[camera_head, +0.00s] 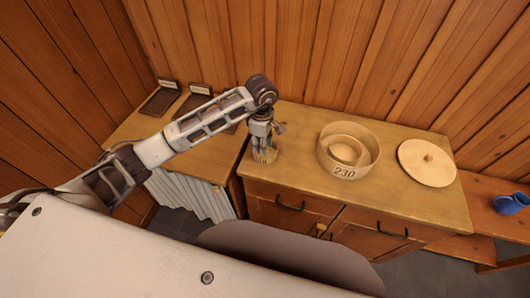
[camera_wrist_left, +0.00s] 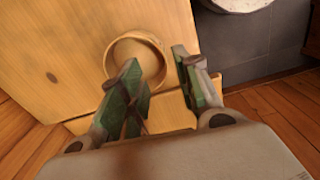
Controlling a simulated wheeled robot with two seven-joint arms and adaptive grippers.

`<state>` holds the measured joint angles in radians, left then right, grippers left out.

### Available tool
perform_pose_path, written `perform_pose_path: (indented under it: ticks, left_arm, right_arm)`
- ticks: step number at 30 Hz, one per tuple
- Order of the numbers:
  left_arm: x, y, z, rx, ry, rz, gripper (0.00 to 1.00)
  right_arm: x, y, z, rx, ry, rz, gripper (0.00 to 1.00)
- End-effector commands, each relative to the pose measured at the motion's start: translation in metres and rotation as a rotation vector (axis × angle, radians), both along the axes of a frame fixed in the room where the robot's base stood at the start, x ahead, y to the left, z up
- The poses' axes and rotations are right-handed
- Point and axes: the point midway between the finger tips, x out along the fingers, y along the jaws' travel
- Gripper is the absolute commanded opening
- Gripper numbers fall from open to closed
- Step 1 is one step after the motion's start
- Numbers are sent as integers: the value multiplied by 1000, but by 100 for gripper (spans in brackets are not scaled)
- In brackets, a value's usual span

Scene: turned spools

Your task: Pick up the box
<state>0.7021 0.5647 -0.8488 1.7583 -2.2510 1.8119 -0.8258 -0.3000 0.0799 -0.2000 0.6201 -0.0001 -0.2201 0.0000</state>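A small round wooden piece (camera_head: 265,155) stands near the left end of the cabinet top. In the left wrist view this round wooden piece (camera_wrist_left: 155,52) has a raised rim and is partly hidden by a finger. My left gripper (camera_head: 262,142) points down right at it. In the wrist view the green-padded fingers of my left gripper (camera_wrist_left: 160,75) are apart; I cannot tell whether they touch it. A round open wooden box (camera_head: 345,172) marked 230 stands mid-cabinet with a rounded wooden thing (camera_head: 345,151) inside. My right gripper is not in view.
A round wooden lid (camera_head: 427,163) with a knob lies right of the box. The wooden cabinet top (camera_head: 300,130) is bare between them and the small piece. A blue cup (camera_head: 511,203) sits on a lower bench at right. Dark trays (camera_head: 160,101) lie at left.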

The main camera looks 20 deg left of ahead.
Motion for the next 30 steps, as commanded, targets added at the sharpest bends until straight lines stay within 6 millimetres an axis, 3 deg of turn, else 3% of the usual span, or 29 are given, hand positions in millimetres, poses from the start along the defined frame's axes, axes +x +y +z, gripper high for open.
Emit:
perform_pose_path:
  ticks: [9, 23, 30]
  left_arm:
    - [0, 0, -32, -1, 0, 0, 33]
    - [0, 0, -36, 0, 0, 0, 33]
    - [-2, 2, -47, -1, 3, 0, 33]
  right_arm:
    - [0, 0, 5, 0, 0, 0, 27]
    - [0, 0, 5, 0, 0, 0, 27]
    - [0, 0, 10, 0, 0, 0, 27]
